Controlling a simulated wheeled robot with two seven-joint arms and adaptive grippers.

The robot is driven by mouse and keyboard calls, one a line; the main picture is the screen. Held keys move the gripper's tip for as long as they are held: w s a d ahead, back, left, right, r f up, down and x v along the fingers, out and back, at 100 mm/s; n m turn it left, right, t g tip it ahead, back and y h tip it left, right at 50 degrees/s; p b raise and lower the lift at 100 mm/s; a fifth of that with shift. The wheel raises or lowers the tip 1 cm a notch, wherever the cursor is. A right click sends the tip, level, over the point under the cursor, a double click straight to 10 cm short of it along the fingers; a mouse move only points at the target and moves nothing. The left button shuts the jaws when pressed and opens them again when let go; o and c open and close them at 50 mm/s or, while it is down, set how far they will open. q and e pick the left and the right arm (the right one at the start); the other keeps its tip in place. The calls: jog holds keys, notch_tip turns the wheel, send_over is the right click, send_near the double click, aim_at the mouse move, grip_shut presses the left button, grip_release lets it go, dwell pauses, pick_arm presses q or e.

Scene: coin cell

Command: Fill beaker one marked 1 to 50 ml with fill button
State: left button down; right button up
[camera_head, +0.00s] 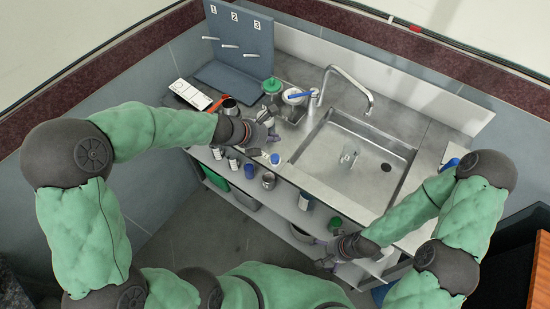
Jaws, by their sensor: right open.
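A grey-blue stand (240,40) at the back left of the counter carries the marks 1, 2 and 3, with three pale pegs or spouts on its face. A small clear vessel (350,155), perhaps a beaker, is in the sink; I can read no mark on it. I cannot make out a fill button. My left gripper (268,134) is over the counter's front edge, left of the sink; its fingers are too small to judge. My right gripper (328,256) is open, low in front of the counter, near the lower shelf and apart from the clear vessel.
The steel sink (318,165) has a curved tap (350,78) behind it. A green-lidded jar (272,88), a white container (294,96) and a white sheet (190,94) stand or lie left of it. Several small bottles and a blue-topped container (268,180) are on the shelf below.

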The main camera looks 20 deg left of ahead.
aim_at(273, 159)
pick_arm(q)
notch_tip(273, 159, down, 7)
jog(key=b, duration=0.6)
jog(key=shift+r, duration=0.1)
jog(key=shift+f+b, duration=0.45)
jog(key=shift+f, duration=0.15)
dwell(0.6)
jog(key=shift+f+b, duration=0.25)
jog(key=shift+b, duration=0.05)
jog(key=shift+f+b, duration=0.45)
jog(key=shift+f, duration=0.1)
dwell(0.8)
jog(key=shift+r, duration=0.1)
dwell(1.8)
jog(key=shift+r+p, duration=0.9)
jog(key=shift+p, duration=0.1)
